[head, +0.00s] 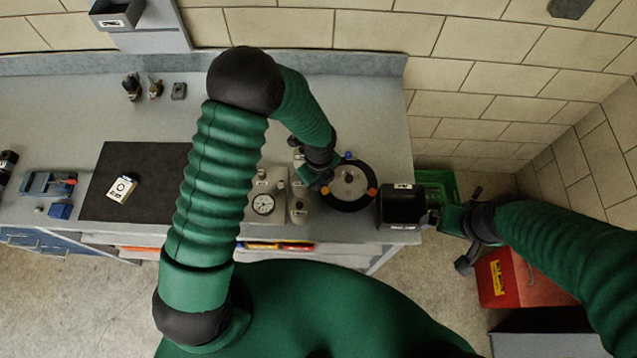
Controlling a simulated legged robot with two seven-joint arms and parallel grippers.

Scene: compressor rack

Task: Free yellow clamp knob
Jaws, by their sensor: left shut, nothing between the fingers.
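A round device (349,182) with a black rim and a pale metal centre sits near the right end of the bench. Small coloured knobs stand around its rim: a blue one (347,155) at the back, an orange one (372,191) at the right, and a yellow-orange one (325,190) at the left. My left gripper (322,180) is shut and empty, beside the left rim near the yellow-orange knob. I cannot tell whether it touches it. My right gripper (438,218) is by a black box (402,205) at the bench's right end; its fingers are unclear.
A pressure gauge (263,204) and grey fittings stand just left of the round device. A black mat (118,205) with a small white-faced device lies further left. A green crate (436,186) and a red box (520,278) are right of the bench.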

